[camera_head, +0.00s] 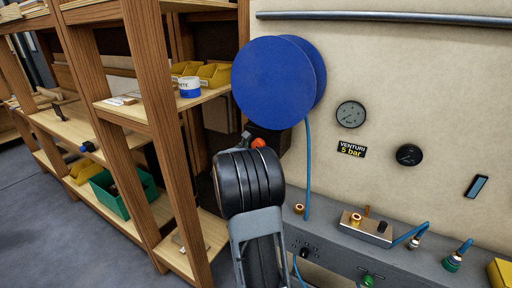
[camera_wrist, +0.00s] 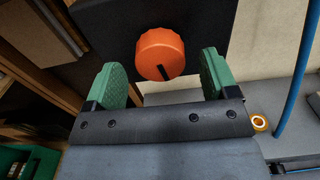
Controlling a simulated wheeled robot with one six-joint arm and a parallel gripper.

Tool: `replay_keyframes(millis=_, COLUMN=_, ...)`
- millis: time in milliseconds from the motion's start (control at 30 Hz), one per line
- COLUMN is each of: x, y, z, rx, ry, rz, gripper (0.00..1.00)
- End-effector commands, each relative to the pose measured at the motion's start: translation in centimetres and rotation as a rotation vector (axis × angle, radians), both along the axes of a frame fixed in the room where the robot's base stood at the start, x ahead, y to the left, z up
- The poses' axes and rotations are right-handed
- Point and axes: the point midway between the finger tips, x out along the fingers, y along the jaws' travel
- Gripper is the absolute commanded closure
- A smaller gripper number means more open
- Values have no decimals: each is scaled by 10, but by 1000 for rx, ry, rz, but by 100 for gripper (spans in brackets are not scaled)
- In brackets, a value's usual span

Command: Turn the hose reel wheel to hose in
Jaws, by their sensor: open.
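The hose reel, a pair of blue discs (camera_head: 273,82), is mounted on the wall in the head view, with a blue hose (camera_head: 308,165) hanging from it. Below it an orange round wheel (camera_head: 258,141) sits on a dark box (camera_head: 270,138), mostly hidden behind my arm. In the wrist view the orange wheel (camera_wrist: 160,48) shows large, with a dark mark near its lower edge. My gripper (camera_wrist: 162,72) is open, its green pads left and right of the wheel's lower part, with gaps on both sides. Whether the pads reach around it in depth is unclear.
A wooden shelf (camera_head: 150,120) with yellow bins and a green crate (camera_head: 124,192) stands close on the left. A grey bench (camera_head: 345,248) with fittings runs along the wall at the right. The hose (camera_wrist: 295,75) passes right of my gripper.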

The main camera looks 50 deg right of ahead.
Motion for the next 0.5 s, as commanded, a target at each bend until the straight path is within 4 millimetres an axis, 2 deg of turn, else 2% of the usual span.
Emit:
replay_keyframes(millis=200, x=2, y=-12, z=0, rx=0, ry=0, rz=-1, gripper=20)
replay_keyframes(millis=500, x=3, y=-13, z=0, rx=0, ry=-1, rz=0, gripper=20)
